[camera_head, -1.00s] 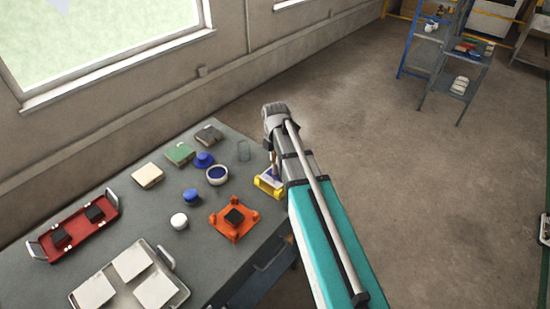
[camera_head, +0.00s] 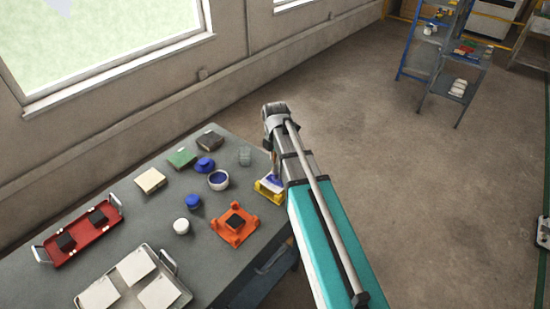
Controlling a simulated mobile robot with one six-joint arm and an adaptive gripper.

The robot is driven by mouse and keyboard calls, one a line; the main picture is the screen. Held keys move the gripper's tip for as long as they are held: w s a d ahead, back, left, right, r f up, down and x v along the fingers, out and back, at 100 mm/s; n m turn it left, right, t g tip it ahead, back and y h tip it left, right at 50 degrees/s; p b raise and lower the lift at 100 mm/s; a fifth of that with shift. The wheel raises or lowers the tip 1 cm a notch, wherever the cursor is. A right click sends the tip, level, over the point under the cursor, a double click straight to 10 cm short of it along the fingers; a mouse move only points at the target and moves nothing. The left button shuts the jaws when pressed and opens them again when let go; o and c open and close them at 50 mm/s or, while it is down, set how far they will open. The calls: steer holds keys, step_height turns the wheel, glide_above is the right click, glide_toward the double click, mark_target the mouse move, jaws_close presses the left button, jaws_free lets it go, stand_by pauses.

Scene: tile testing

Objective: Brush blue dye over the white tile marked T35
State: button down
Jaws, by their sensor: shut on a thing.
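A yellow holder (camera_head: 265,194) stands at the table's right edge, with a white tile (camera_head: 264,185) in it. A blue patch (camera_head: 273,182) shows on or just over the tile; any marking is too small to read. My gripper (camera_head: 275,169) is above the holder, partly hidden by my own arm. It is shut on a thin brush, mostly hidden, pointing down at the tile. Whether the bristles touch the tile cannot be told. A round pot of blue dye (camera_head: 218,180) stands open to the left of the holder. More white tiles (camera_head: 136,266) lie on the tray at front left.
An orange fixture (camera_head: 234,226) with a black block stands in front of the holder. A red tray (camera_head: 80,238) with black blocks is at far left. Blue lidded jars (camera_head: 193,201), a white jar (camera_head: 181,224), a clear glass (camera_head: 245,156) and book-like blocks (camera_head: 181,157) occupy the table.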

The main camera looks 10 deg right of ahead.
steer(key=shift+r+p, duration=0.95)
steer(key=shift+r, duration=0.25)
